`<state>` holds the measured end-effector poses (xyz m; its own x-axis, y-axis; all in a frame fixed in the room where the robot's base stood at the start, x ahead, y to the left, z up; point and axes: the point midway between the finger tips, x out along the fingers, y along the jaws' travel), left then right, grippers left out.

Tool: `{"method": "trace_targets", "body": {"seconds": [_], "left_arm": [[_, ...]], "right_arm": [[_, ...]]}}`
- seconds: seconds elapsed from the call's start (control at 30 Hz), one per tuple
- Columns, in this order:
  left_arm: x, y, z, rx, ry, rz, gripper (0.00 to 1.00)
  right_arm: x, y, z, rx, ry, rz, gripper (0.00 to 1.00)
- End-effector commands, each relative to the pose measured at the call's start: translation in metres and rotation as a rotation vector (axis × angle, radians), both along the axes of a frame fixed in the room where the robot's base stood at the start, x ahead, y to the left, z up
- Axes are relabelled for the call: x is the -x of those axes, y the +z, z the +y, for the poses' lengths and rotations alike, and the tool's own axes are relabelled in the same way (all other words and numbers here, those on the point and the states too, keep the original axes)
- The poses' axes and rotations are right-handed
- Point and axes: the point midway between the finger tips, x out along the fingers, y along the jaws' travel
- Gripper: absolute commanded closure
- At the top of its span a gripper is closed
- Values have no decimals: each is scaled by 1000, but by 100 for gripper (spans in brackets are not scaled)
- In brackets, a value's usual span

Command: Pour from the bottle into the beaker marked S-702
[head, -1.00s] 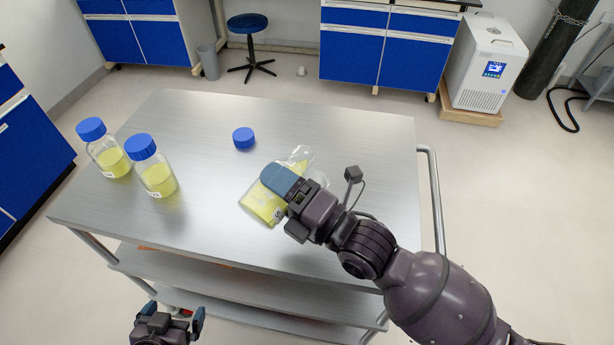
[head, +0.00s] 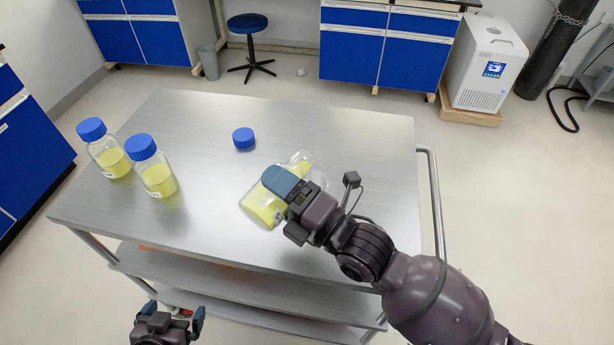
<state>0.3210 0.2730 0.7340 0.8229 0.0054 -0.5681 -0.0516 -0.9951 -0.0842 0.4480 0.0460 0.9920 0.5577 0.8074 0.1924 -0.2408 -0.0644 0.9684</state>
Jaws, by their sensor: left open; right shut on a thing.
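My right gripper (head: 279,186) is shut on a clear open bottle (head: 259,208) of yellow liquid. The bottle is strongly tilted, its neck toward the upper right, and yellow liquid shows up near its mouth. A clear glass edge (head: 319,179) shows just right of the gripper and may be part of a beaker; the gripper hides most of it, and no S-702 mark can be read. I cannot tell whether liquid is flowing out. A blue cap (head: 243,138) lies on the cart. My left gripper (head: 174,311) is open and empty, low before the cart's front edge.
Two blue-capped bottles of yellow liquid, one at the far left (head: 110,160) and one beside it (head: 158,178), stand on the steel cart top (head: 345,125). The cart's middle left and back right are clear. A handle rail (head: 436,200) runs along the right side.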

Motion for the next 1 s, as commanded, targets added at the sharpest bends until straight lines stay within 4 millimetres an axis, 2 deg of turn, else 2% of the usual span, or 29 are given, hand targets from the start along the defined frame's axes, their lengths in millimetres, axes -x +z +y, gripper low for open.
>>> {"method": "trace_targets", "body": {"seconds": [1.0], "left_arm": [[1, 2, 1, 0, 1, 0, 0]], "right_arm": [[-1, 0, 0, -39, -1, 48, 64]]}}
